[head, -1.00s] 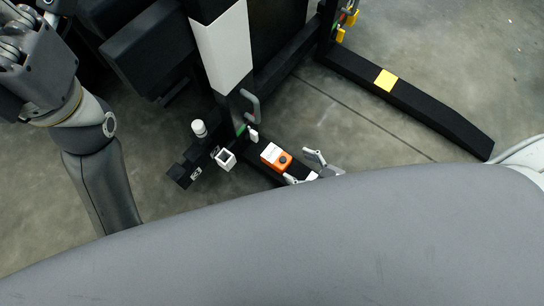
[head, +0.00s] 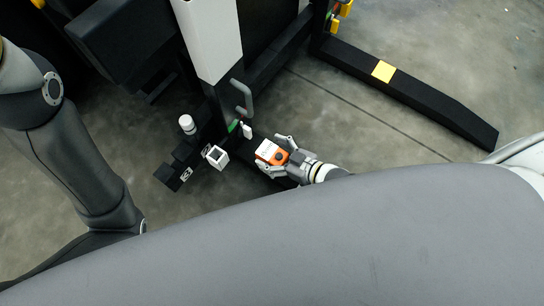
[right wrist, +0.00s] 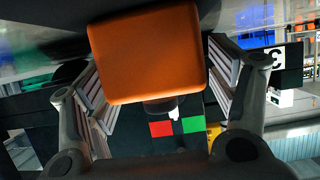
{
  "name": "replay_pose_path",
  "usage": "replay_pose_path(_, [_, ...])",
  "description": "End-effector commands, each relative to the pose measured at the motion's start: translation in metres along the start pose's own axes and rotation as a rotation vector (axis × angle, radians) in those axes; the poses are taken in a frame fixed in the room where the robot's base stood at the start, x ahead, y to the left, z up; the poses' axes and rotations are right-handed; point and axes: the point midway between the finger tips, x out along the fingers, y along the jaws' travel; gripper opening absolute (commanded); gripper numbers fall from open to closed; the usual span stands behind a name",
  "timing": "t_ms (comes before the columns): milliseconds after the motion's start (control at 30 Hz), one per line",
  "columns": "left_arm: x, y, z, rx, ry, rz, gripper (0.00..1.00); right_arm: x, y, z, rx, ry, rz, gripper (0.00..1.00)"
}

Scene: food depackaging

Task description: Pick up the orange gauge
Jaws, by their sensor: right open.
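The orange gauge (head: 275,156) is a small orange box with a white face and a dark round knob. In the head view it sits on a dark ledge at the foot of the black machine. In the right wrist view its orange side (right wrist: 146,55) is large and close, with a dark round part below it. My right gripper (head: 277,154) is open, one finger on each side of the gauge. In the right wrist view there are visible gaps between the fingers and the gauge. My left arm (head: 75,160) shows at the left, with its gripper out of view.
A white cylinder (head: 187,123) and a white open square holder (head: 216,156) stand on the dark ledge left of the gauge. A grey handle (head: 242,97) rises behind. A long black leg with a yellow patch (head: 383,71) lies on the right. Concrete floor (head: 385,135) is clear between.

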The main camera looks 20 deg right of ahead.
Motion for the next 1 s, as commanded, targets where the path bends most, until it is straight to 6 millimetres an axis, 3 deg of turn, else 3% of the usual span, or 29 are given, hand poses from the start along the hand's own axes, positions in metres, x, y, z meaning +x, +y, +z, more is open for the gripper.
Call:
replay_pose_path(333, [0.0019, 0.0007, -0.0019, 0.001, 0.007, 0.003, 0.00, 0.0040, -0.0002, -0.0009, 0.000, 0.001, 0.000, 0.77])
replay_pose_path(767, [0.0017, 0.0008, -0.0020, 0.000, 0.008, 0.003, 0.00, 0.0038, -0.0002, -0.0005, 0.000, 0.000, 0.000, 0.22])
replay_pose_path(1000, [0.0019, 0.0008, -0.0020, 0.000, 0.008, 0.003, 0.00, 0.0039, -0.0001, -0.0017, 0.000, 0.003, 0.000, 0.21])
